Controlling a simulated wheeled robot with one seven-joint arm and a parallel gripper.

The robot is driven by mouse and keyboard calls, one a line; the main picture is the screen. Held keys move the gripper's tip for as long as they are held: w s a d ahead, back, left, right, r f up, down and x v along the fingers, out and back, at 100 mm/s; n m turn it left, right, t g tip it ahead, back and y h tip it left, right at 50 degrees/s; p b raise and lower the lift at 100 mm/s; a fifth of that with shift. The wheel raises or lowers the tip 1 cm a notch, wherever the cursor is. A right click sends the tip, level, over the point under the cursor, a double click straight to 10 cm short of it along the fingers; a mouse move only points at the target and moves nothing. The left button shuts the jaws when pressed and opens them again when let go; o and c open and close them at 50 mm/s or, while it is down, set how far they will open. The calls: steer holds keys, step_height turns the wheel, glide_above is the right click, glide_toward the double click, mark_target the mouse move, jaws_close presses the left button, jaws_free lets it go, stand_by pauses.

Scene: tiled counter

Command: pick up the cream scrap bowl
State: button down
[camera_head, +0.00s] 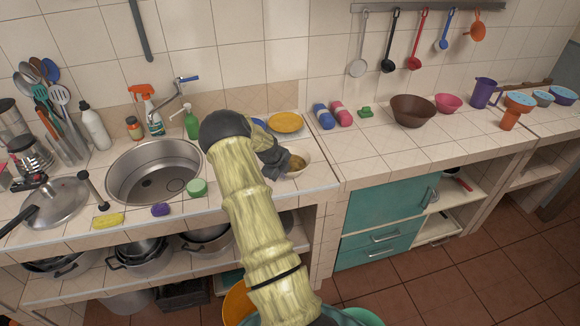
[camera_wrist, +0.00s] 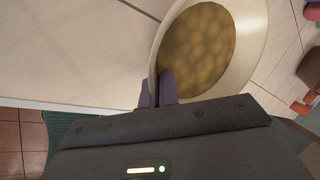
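The cream scrap bowl (camera_head: 304,164) is at the counter's right part beside the sink, partly hidden behind my gripper (camera_head: 280,162). In the wrist view the bowl (camera_wrist: 252,45) fills the upper right, with a brownish, lumpy content inside. My gripper (camera_wrist: 158,88) is at the bowl's near left rim, with one finger inside the bowl and one outside. The fingers are close together with the rim between them. I cannot tell whether the bowl is resting on the tiles or slightly raised.
A brown bowl (camera_head: 412,110) stands farther right. The tiles right of the scrap bowl are clear.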

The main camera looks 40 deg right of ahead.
step_height(320, 180, up, 10)
steer(key=b, duration=0.3)
stand_by(0.3)
steer(key=shift+w, duration=0.1)
stand_by(0.4)
